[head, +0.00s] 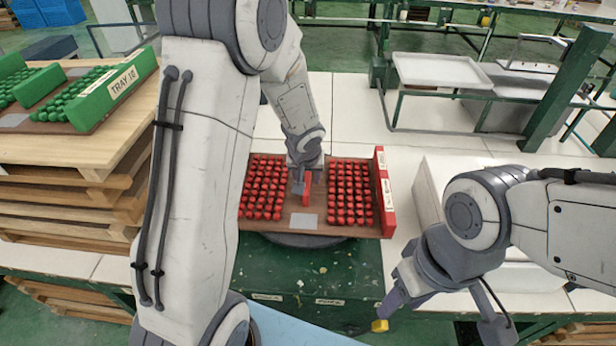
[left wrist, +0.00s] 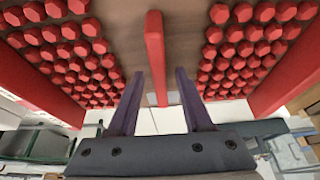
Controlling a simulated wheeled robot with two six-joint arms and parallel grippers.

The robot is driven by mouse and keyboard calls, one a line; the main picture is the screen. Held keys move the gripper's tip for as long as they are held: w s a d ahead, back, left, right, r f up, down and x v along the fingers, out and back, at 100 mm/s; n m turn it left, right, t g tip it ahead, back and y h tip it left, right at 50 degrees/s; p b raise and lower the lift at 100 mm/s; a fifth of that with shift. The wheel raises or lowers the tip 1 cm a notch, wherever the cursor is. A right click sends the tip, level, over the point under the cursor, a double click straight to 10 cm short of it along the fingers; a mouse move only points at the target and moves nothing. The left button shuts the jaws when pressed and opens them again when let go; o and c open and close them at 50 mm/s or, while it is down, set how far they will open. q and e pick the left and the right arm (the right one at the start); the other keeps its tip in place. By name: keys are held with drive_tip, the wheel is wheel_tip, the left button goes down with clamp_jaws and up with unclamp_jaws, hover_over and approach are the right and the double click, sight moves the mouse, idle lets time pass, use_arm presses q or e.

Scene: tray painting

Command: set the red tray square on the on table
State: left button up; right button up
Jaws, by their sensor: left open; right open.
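The red tray (head: 305,222) has a brown base, red end walls and two blocks of red pieces. It lies on a dark round plate (head: 300,240) and looks slightly turned. A red bar (head: 307,192) stands along its middle; it also shows in the left wrist view (left wrist: 154,50). My left gripper (head: 304,184) is over the tray's middle, open, its fingers (left wrist: 160,76) on either side of the bar with gaps. My arm hides part of the tray's left side. My right gripper (head: 383,318) is open, low at the right, away from the tray, with a yellow tip showing.
The plate sits at a green table (head: 330,285) beside white tabletops (head: 345,115). Stacked wooden pallets (head: 85,165) at the left carry a green tray (head: 110,90) of green pieces. A white box (head: 428,200) stands right of the red tray. A grey tray (head: 440,70) is behind.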

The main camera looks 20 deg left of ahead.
use_arm(q)
drive_tip(key=p+v, duration=0.3)
drive_tip(key=v, duration=0.8)
drive_tip(key=s+d+r+m+g, duration=0.1)
drive_tip(key=s+d+m, duration=0.2)
drive_tip(key=s+d, duration=0.2)
drive_tip(key=s+d+r+m+g+h, duration=0.1)
drive_tip(key=s+d+m, duration=0.3)
drive_tip(key=s, duration=0.7)
drive_tip(key=s+d+r+m+g+h, duration=0.1)
drive_tip(key=s+d+r+m+g, duration=0.1)
drive_tip(key=s+d, duration=0.3)
drive_tip(key=s+m, duration=0.1)
drive_tip(key=s, duration=0.3)
drive_tip(key=shift+d+m, duration=0.3)
drive_tip(key=shift+d, duration=0.1)
drive_tip(key=shift+s+a+r, duration=0.1)
